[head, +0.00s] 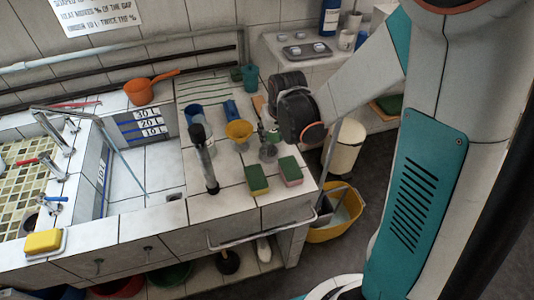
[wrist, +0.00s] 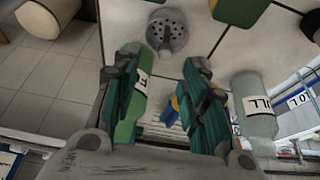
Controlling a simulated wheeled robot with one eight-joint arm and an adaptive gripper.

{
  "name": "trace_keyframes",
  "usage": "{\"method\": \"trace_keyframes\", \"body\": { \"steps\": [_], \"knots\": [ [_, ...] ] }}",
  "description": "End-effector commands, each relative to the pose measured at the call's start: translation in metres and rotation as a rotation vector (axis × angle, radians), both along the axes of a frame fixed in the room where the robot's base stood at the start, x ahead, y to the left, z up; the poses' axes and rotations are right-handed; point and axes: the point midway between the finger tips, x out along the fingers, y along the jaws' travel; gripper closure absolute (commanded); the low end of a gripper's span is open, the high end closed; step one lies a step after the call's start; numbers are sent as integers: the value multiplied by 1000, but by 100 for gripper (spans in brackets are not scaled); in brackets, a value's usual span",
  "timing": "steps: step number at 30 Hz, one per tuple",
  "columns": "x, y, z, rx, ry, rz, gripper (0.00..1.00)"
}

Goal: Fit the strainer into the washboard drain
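The strainer (head: 267,152) is a small grey cup on the tiled counter, behind the sponges. In the wrist view the strainer (wrist: 167,32) shows its round, perforated face at the top centre, just beyond the fingertips. My gripper (wrist: 166,68) is open, its two teal-padded fingers apart with nothing held between them. In the head view my gripper (head: 270,128) is above the counter near the strainer, partly hidden by its own dark wrist. The ridged washboard (head: 203,87) is at the back of the counter. I cannot make out its drain.
A green bottle (wrist: 133,105) and clear labelled bottle (wrist: 257,110) flank the fingers. An orange dipper (head: 140,91) sits at the back left.

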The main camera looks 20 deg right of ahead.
Motion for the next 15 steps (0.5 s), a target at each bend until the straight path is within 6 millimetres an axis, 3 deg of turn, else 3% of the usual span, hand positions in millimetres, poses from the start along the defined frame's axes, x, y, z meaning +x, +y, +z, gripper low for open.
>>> {"method": "trace_keyframes", "body": {
  "steps": [11,15],
  "knots": [
    [8,2,-26,0,0,1,60],
    [13,5,-46,0,0,1,60]
  ]
}}
